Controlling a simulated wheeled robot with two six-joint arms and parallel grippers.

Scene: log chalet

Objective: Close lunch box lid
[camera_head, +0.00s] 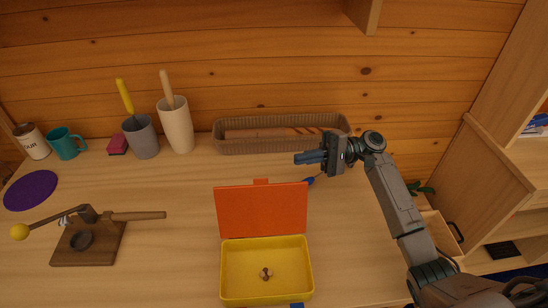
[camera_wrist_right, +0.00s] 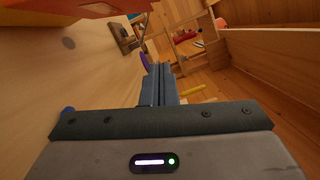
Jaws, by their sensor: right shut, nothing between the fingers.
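The lunch box (camera_head: 267,299) is a yellow open tray at the front middle of the table in the head view. Its orange lid (camera_head: 262,210) stands raised at the box's back edge, with a small tab on top. A small brown object (camera_head: 265,273) lies inside the box. My right gripper (camera_head: 298,158) is shut and empty, behind and to the right of the lid, pointing left and apart from it. In the right wrist view its shut fingers (camera_wrist_right: 160,80) show in the middle, with an orange surface (camera_wrist_right: 60,10) at the top left. My left gripper is not in view.
A wicker basket (camera_head: 230,146) stands against the wall behind my right gripper. A blue-tipped item (camera_head: 309,181) lies beside the lid. A wooden press (camera_head: 85,256), cups (camera_head: 142,140) and a purple disc (camera_head: 30,190) are at left. The table between press and box is clear.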

